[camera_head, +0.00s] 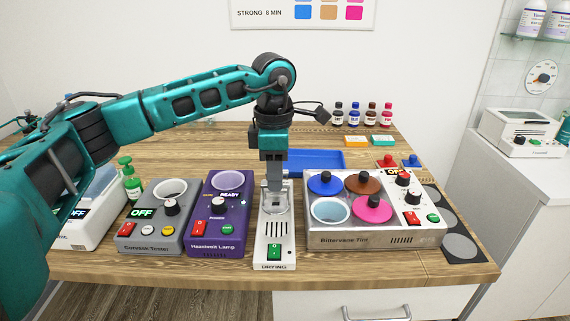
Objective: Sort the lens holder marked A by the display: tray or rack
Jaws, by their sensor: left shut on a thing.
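My left gripper (275,183) points straight down over the narrow white drying unit (274,257) and is shut on a small grey piece, seemingly the lens holder (275,205). It is at the unit's top opening; whether it rests in it I cannot tell, and no letter A is readable. The grey tester (157,217) has a display (143,212) reading OFF. A blue tray (325,162) lies behind the gripper, partly hidden. No rack is clearly seen. My right gripper is out of view.
Right of the drying unit stands the tint machine (350,240) with several coloured lids and a display reading OFF. Small bottles (354,116) stand at the back edge. A green pump bottle (131,182) is at the left. Bare wood (220,145) lies behind the units.

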